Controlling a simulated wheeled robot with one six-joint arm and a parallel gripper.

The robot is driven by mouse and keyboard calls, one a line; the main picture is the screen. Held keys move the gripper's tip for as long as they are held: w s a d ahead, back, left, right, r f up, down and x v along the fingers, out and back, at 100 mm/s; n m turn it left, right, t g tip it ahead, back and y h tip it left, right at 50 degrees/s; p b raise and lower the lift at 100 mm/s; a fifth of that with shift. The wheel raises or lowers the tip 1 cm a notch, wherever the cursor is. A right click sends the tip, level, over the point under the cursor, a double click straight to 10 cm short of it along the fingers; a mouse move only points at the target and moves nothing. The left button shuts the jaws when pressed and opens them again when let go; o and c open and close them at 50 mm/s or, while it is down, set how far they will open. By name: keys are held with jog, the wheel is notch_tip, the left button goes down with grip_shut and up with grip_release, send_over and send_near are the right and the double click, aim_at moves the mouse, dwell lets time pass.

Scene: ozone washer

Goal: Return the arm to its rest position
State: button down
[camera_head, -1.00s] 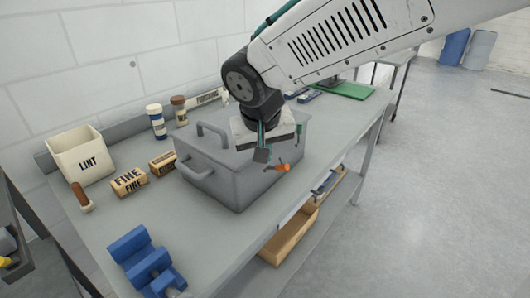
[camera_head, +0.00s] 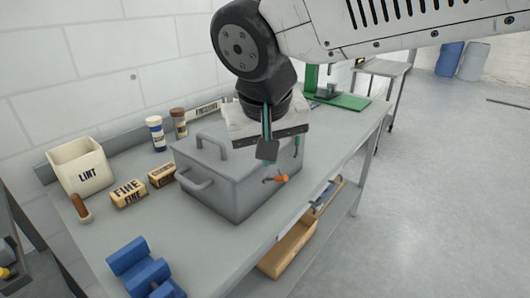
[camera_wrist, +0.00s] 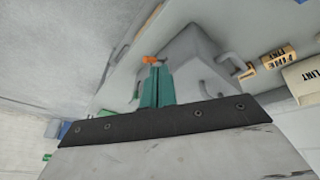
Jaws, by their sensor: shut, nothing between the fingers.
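My gripper (camera_head: 267,150) hangs from my arm in the head view, pointing down in front of the grey lidded box (camera_head: 215,185) on the bench. Its teal fingers are together and hold nothing; they also show closed in the wrist view (camera_wrist: 157,84). The gripper hides part of the box's right end. My arm reaches in from the upper right. The box also shows beyond the fingers in the wrist view (camera_wrist: 190,62).
An orange-handled part (camera_head: 281,178) sits at the box's end. The LINT bin (camera_head: 82,168), FINE block (camera_head: 128,193) and blue holder (camera_head: 140,262) are on the bench (camera_head: 215,245). A wooden tray (camera_head: 288,250) is below. Open floor (camera_head: 450,200) lies right.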

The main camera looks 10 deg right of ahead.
jog(key=s+d+f+g, duration=0.1)
jog(key=s+d+f, duration=0.2)
jog(key=s+d, duration=0.4)
jog(key=s+d+f+m+g+y, duration=0.1)
jog(key=s+d+f, duration=0.2)
jog(key=s+d, duration=0.4)
jog(key=d, duration=0.7)
jog(key=shift+g, duration=0.3)
dwell(1.0)
